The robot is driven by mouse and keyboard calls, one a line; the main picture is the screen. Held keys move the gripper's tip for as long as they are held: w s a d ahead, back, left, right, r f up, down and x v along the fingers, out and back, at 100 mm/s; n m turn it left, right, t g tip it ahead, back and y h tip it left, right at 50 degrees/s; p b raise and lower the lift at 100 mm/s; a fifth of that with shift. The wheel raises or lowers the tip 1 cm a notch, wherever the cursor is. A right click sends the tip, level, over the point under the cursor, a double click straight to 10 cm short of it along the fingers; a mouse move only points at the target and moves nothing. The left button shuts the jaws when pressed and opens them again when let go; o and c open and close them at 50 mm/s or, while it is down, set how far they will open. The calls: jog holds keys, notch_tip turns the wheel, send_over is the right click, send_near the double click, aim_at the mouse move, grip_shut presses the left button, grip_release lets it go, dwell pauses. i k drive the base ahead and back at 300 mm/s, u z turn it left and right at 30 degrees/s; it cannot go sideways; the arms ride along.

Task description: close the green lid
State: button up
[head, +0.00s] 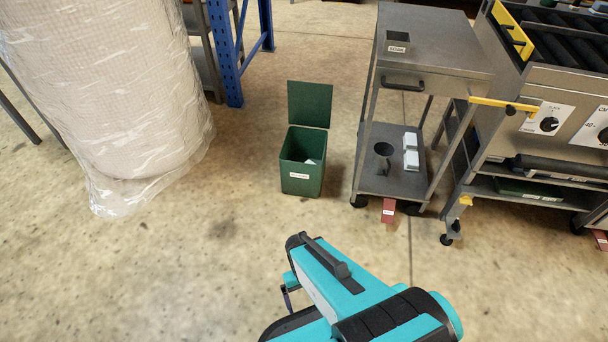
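The green lid (310,104) stands open, close to upright, at the back edge of a green bin (302,184) on the floor near the middle of the head view. The bin has a white label on its front, and something pale lies inside it. My arm, teal and black, shows at the bottom, well in front of the bin and apart from it. I cannot make out my gripper in this view.
A roller machine (555,80) is farther right. A plastic-wrapped roll (110,90) stands left. The floor before the bin is clear.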

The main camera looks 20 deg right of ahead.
aim_at(309, 104)
jog(key=u, duration=0.05)
jog(key=k, duration=0.7)
jog(key=z, duration=0.5)
jog(key=i, duration=1.8)
jog(key=z, duration=0.1)
